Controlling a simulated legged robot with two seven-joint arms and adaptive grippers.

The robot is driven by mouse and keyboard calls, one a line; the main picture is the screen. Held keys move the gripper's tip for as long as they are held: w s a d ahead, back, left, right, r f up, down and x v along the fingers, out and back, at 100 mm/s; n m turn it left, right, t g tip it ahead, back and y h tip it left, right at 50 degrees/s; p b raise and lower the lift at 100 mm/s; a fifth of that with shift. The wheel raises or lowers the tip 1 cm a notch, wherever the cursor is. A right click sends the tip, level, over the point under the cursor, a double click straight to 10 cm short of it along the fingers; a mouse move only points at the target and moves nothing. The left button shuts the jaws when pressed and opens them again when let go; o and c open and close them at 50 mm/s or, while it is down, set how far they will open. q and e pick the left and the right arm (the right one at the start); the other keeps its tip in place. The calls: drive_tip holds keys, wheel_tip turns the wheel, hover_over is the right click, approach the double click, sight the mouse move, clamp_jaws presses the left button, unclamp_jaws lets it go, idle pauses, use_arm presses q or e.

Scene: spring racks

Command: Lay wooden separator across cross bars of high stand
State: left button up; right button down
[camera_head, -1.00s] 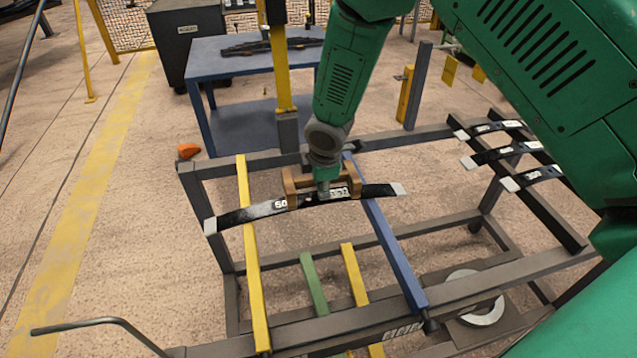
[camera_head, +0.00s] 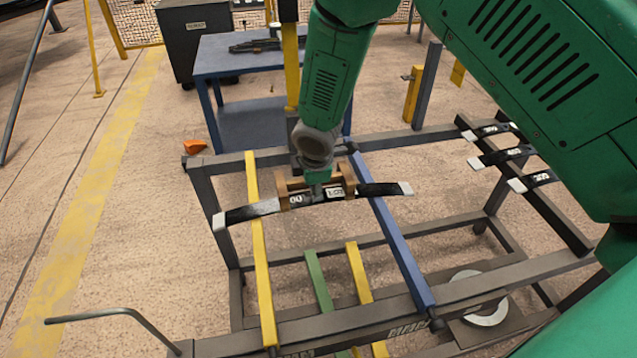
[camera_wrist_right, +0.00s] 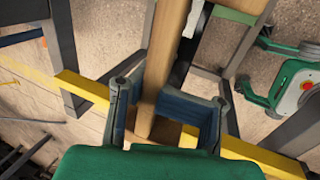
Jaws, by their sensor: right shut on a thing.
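The wooden separator (camera_head: 282,190) is a light brown piece at the end of my right arm in the head view. In the wrist view it is a long wooden bar (camera_wrist_right: 165,60) running between the fingers. My right gripper (camera_head: 318,178) is shut on it; its dark fingers (camera_wrist_right: 168,108) show on both sides of the bar. The high stand (camera_head: 205,200) is a grey frame with a yellow cross bar (camera_head: 261,270) and a blue cross bar (camera_head: 405,255). The separator is between these bars, by a leaf spring; I cannot tell whether it touches them. My left gripper is out of view.
A black leaf spring (camera_head: 375,189) with pale ends spans the yellow and blue bars. Several short springs (camera_head: 495,157) lie on the right rail. Green (camera_head: 318,282) and yellow lower bars (camera_head: 357,272) sit below. A blue table (camera_head: 235,62) stands behind.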

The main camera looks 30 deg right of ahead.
drive_tip(key=shift+a+r, duration=0.15)
drive_tip(key=shift+a, duration=0.7)
drive_tip(key=shift+d, duration=0.55)
drive_tip(key=shift+d+f, duration=0.2)
drive_tip(key=shift+d, duration=0.05)
drive_tip(key=shift+a+r+p, duration=0.2)
drive_tip(key=shift+a+p, duration=0.1)
drive_tip(key=shift+a, duration=0.1)
drive_tip(key=shift+d+f, duration=0.25)
drive_tip(key=shift+d, duration=0.3)
drive_tip(key=shift+f, duration=0.2)
drive_tip(key=shift+a+f+b, duration=0.35)
drive_tip(key=shift+a+b, duration=0.1)
drive_tip(key=shift+b, duration=0.05)
drive_tip(key=shift+d+f, duration=0.35)
drive_tip(key=shift+f, duration=0.1)
drive_tip(key=c, duration=1.1)
unclamp_jaws()
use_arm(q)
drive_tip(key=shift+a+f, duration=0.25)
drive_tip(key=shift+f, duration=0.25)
use_arm(e)
drive_tip(key=shift+o, duration=0.4)
drive_tip(key=shift+a, duration=0.1)
drive_tip(key=shift+a, duration=0.1)
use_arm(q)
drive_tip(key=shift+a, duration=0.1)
